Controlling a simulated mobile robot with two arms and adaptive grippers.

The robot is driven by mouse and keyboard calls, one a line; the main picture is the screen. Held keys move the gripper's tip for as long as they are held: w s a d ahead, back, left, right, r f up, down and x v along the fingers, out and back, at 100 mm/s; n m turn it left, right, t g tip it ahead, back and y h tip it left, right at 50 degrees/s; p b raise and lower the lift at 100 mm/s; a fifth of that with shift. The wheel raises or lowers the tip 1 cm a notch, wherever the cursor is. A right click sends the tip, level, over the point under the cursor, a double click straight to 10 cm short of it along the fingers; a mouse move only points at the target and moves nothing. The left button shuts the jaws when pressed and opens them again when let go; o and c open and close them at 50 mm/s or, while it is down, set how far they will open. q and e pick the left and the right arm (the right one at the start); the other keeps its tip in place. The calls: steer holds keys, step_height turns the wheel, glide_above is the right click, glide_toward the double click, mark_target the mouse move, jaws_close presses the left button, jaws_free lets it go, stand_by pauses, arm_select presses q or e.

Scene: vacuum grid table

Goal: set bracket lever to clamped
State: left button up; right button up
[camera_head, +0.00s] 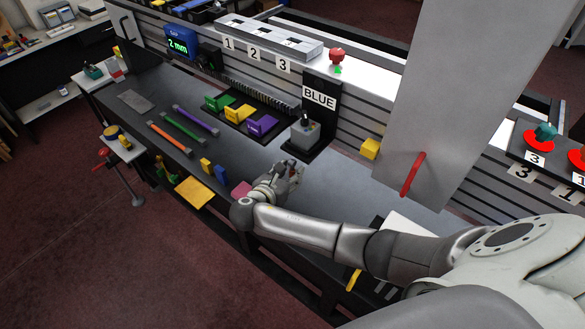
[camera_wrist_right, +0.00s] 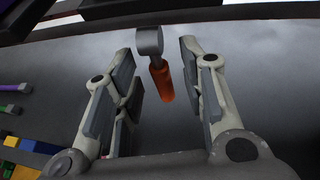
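In the right wrist view, a lever with an orange handle (camera_wrist_right: 162,80) and a round grey head stands between the fingers of my right gripper (camera_wrist_right: 157,55). The fingers are spread, with gaps on both sides of the handle. In the head view, my right gripper (camera_head: 289,169) is over the front part of the grey bench, just in front of the BLUE station. The orange lever cannot be made out there; the hand seems to hide it. I cannot tell from these frames whether the lever is at clamped. My left gripper is not in view.
A grey box with a black knob (camera_head: 304,132) stands below the BLUE sign (camera_head: 319,97), close behind the hand. Green, yellow and purple blocks (camera_head: 262,125) sit in a black holder. Colored rods (camera_head: 183,128) lie left. A pale panel with a red handle (camera_head: 412,174) stands right.

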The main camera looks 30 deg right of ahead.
steer(key=shift+x, duration=1.2)
jaws_close()
